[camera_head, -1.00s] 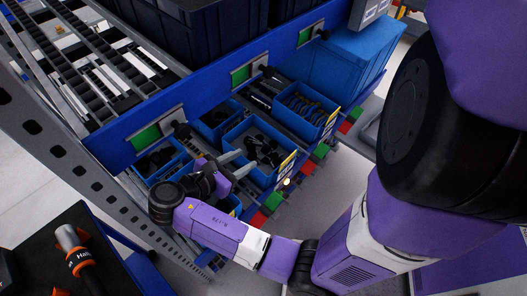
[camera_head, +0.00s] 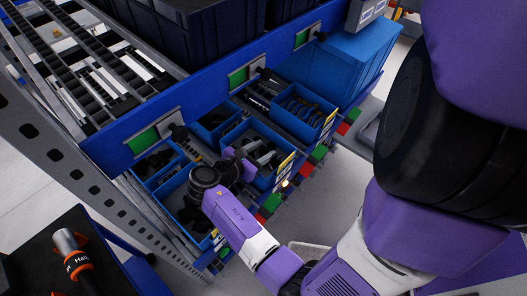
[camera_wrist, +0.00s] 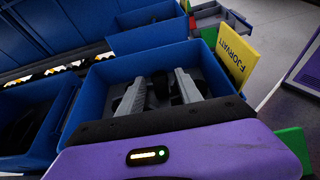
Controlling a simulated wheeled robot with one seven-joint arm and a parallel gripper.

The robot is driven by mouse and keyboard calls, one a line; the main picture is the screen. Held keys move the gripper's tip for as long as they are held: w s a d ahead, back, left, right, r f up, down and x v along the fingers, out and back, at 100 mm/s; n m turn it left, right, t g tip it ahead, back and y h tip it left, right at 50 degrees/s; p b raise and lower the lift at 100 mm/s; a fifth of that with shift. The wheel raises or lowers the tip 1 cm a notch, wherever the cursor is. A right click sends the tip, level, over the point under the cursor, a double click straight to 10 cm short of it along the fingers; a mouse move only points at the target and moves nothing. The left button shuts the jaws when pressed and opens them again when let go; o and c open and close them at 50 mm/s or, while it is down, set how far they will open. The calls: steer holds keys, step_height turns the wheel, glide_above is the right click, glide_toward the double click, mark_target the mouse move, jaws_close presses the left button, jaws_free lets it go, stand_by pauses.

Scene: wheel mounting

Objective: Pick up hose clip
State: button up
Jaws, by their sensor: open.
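My gripper (camera_head: 262,158) is open over a blue bin (camera_head: 266,183) with a yellow label on its front. In the wrist view, both grey fingers (camera_wrist: 158,88) reach down into this bin (camera_wrist: 98,88), spread apart. Dark small parts (camera_head: 248,140) lie in the bin. They may be the hose clips, but their shapes are hard to make out. In the wrist view the bin's inside is dark, and my gripper hides much of it. I see nothing held between the fingers.
A blue bin of dark ring-like parts (camera_head: 303,108) stands to the right. Other blue bins (camera_head: 172,188) stand to the left. A blue shelf beam (camera_head: 205,98) runs above the bins. A trolley with an orange-and-black tool (camera_head: 76,262) is at lower left.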

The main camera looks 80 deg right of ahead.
steer(key=shift+d, duration=0.1)
steer(key=shift+c, duration=0.2)
jaws_close()
